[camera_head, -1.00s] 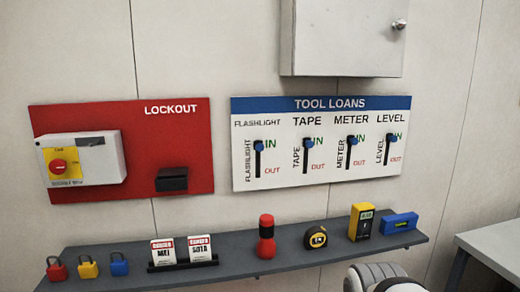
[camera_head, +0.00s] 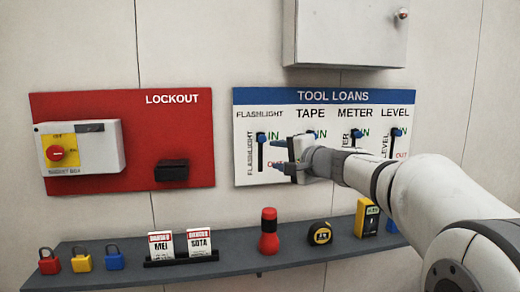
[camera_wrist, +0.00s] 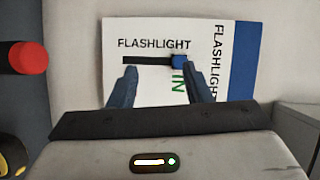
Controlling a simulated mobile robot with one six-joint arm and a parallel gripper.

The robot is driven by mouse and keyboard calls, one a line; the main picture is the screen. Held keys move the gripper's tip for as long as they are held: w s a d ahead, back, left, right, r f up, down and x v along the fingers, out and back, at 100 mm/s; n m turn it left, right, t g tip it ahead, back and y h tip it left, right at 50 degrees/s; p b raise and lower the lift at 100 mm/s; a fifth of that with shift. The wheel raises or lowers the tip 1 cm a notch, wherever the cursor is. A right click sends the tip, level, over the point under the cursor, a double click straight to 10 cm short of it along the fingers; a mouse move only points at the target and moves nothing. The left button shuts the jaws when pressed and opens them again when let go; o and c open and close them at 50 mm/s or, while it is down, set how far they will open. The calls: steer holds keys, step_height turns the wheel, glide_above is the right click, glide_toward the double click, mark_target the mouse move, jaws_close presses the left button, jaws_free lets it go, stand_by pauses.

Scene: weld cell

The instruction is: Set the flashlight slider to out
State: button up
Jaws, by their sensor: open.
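The TOOL LOANS board (camera_head: 243,176) hangs on the wall with several sliders. The flashlight slider (camera_head: 261,137) has a blue knob at the top of its black slot, beside the green IN. In the wrist view, turned sideways, the blue knob (camera_wrist: 179,61) sits at the right end of the slot by IN. My gripper (camera_head: 274,155) is open and empty in front of the board, just right of the flashlight slot. In the wrist view, its two blue fingers (camera_wrist: 160,75) point at the flashlight area; the right one is close to the knob. Whether they touch is unclear. OUT is hidden there.
Below, a grey shelf (camera_head: 215,263) carries padlocks, danger tags, a red flashlight (camera_head: 269,232), a tape measure (camera_head: 320,233) and a yellow meter (camera_head: 367,220). A red lockout board (camera_head: 140,140) is left. A grey cabinet (camera_head: 345,30) hangs above. My arm covers the right side.

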mark_target(263, 139)
steer(key=shift+m+t, duration=0.8)
steer(key=w+a, duration=0.1)
steer(key=w, duration=0.2)
steer(key=w+a+r+p, duration=0.1)
steer(key=w, duration=0.2)
steer(key=w+a+r, duration=0.1)
steer(key=w, duration=0.2)
steer(key=shift+a+p, duration=0.25)
steer(key=shift+p, duration=0.15)
steer(key=shift+c, duration=0.4)
jaws_close()
